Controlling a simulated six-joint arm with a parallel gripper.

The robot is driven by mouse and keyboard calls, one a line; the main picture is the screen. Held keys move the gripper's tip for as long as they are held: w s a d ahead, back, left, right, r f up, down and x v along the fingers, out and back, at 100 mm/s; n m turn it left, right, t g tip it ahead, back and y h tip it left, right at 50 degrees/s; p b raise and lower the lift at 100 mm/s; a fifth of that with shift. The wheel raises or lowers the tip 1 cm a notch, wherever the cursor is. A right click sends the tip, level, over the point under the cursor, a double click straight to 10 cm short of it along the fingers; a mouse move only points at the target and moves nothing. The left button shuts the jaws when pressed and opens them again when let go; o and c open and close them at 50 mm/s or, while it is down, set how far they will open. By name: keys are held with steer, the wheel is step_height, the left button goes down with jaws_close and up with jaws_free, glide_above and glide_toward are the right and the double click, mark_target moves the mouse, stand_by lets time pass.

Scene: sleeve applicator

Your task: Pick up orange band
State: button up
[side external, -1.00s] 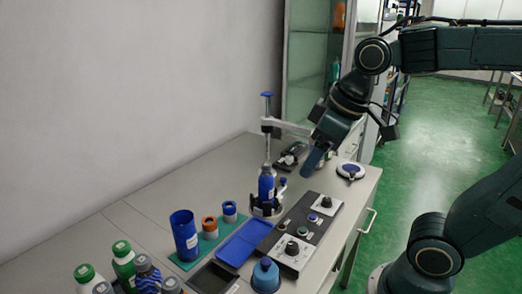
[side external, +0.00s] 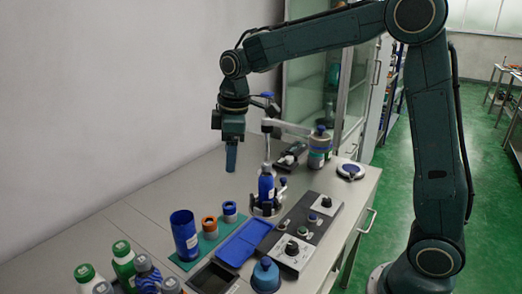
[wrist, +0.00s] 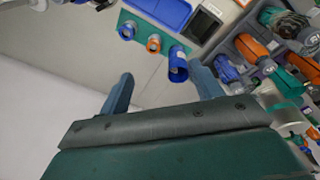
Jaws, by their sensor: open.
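The orange band (side external: 209,224) is a short ring standing on the green mat (side external: 184,264), between a tall blue cylinder (side external: 184,235) and a small blue ring (side external: 229,209). In the wrist view the orange band (wrist: 154,44) is near the top, with the blue ring (wrist: 127,31) to its left and the blue cylinder (wrist: 178,65) to its right. My gripper (side external: 231,160) points down, high above the back of the table, behind and apart from the band. In the wrist view its two fingers (wrist: 165,88) are wide apart with nothing between them.
A blue tray (side external: 245,241) lies right of the mat. The applicator with a blue bottle (side external: 267,188) and post stands behind it. A control panel (side external: 305,233) is at right. Green-capped bottles (side external: 122,257) stand in front. The table's back left is clear.

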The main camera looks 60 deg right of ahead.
steer(key=w+f+n+g, duration=0.2)
steer(key=w+f+n, duration=0.2)
steer(key=w+f, duration=0.6)
glide_above(209, 223)
steer(key=shift+f, duration=4.55)
steer(key=shift+f, duration=2.55)
steer(key=c, duration=1.1)
